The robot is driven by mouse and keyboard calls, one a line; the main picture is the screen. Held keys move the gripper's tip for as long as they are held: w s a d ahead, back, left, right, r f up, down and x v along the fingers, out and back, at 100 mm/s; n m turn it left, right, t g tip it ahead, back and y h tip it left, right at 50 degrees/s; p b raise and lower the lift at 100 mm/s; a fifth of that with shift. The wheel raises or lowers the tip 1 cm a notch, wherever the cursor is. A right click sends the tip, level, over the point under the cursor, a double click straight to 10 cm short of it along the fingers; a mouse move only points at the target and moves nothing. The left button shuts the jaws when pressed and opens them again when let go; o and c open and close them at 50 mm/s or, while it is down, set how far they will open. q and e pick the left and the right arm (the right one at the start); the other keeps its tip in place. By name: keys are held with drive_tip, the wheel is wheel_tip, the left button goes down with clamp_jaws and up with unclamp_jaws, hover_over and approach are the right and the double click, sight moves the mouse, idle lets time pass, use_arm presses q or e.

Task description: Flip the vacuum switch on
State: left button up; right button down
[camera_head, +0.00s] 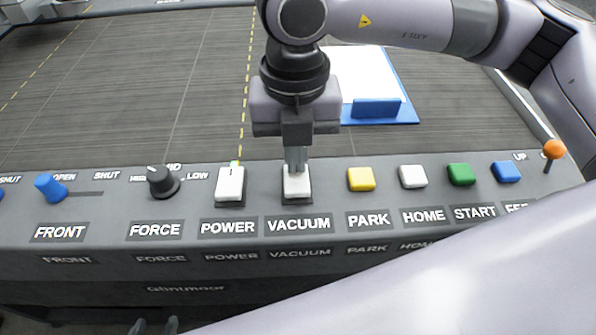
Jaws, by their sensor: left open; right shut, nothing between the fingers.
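The white vacuum rocker switch (297,187) sits on the sloped grey control panel, above the VACUUM label (298,224). My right gripper (295,168) is shut and points down at the switch. Its fingertips overlap the switch's upper part; I cannot tell whether they touch it. They hide that part, so the switch's position is unclear. My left gripper (153,326) shows only as two dark fingertips at the bottom edge, apart and empty, well below the panel controls.
The white power switch (230,184) is close on the left, with green at its top. The black force knob (162,181) and blue front lever (50,187) are further left. The yellow park button (361,179) is on the right. A blue clipboard (377,108) lies on the dark bed behind.

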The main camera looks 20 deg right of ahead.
wheel_tip(320, 180, up, 7)
drive_tip(key=p, duration=0.3)
drive_tip(key=shift+f, duration=0.15)
idle(0.6)
